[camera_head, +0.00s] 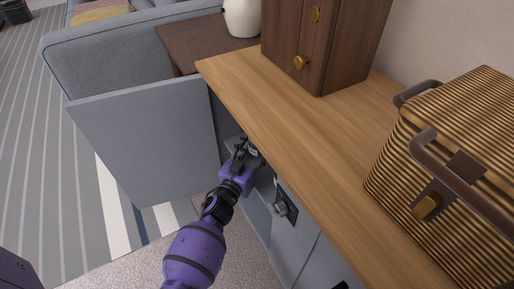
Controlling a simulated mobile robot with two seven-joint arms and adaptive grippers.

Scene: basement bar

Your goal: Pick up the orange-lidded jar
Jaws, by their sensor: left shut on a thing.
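My left gripper (248,150) reaches into the open cabinet (260,212) under the wooden countertop. It is shut on a small pale object (255,152) just below the counter's edge. Most of this object is hidden by the fingers and the counter, and no orange lid shows, so I cannot tell from this view whether it is the jar. My right gripper is not in view.
The grey cabinet door (145,140) stands open at the left. The wooden countertop (300,125) overhangs the opening. A striped box with handles (450,170) and a brown wooden cabinet (330,40) stand on it. A grey sofa (120,55) is behind.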

